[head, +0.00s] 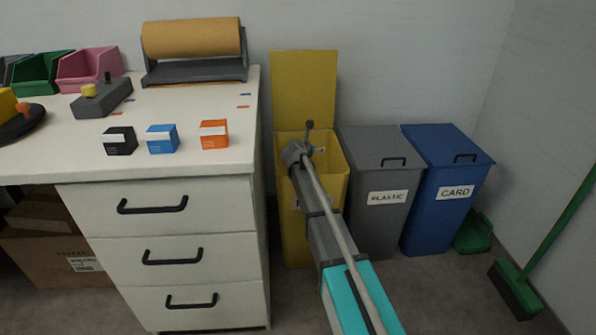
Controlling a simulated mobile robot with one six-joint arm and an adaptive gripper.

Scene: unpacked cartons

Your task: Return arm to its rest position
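My arm reaches out from the bottom of the head view, past the drawer unit's right side, to the yellow bin (337,182). The bin's lid (304,88) stands open against the wall. My gripper (314,142) is at the far end of the arm, at the bin's open top. It is small and partly hidden by my own wrist. I cannot tell whether its fingers are open or shut, or whether anything is between them. The inside of the bin is mostly hidden.
A grey PLASTIC bin (376,225) and blue CARD bin (437,219) stand closed to the right. The white worktop (70,157) at left carries black (120,141), blue (162,139) and orange (214,135) boxes and a paper roll (192,38). A green broom (517,285) leans at right.

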